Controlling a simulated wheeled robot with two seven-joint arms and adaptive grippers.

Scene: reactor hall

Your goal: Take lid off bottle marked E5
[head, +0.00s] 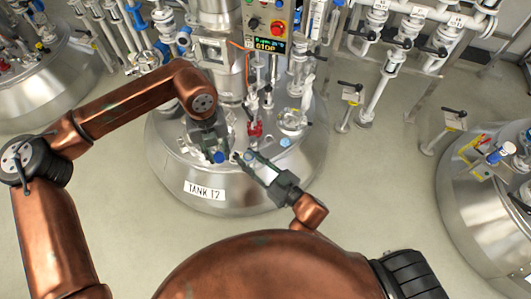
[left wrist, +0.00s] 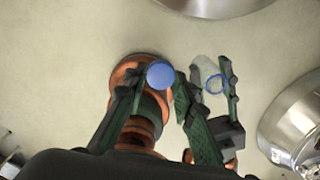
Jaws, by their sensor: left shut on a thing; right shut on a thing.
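My left gripper (head: 217,149) is shut on a round blue lid (head: 219,157), above the front of the tank top. In the left wrist view the lid (left wrist: 160,75) sits between the left fingers. My right gripper (head: 256,167) is shut on a clear bottle (left wrist: 208,68). The bottle's open mouth shows a blue ring (left wrist: 215,85) in the left wrist view. The lid is apart from the bottle, to its left. No E5 mark can be read on the bottle.
The steel tank labelled TANK 17 (head: 204,190) stands below both grippers, with valves, a red fitting (head: 255,130) and a blue cap (head: 285,142) on top. A control box (head: 267,28) rises behind. Other tanks stand at left and right (head: 488,215). Open floor (head: 385,185) lies between.

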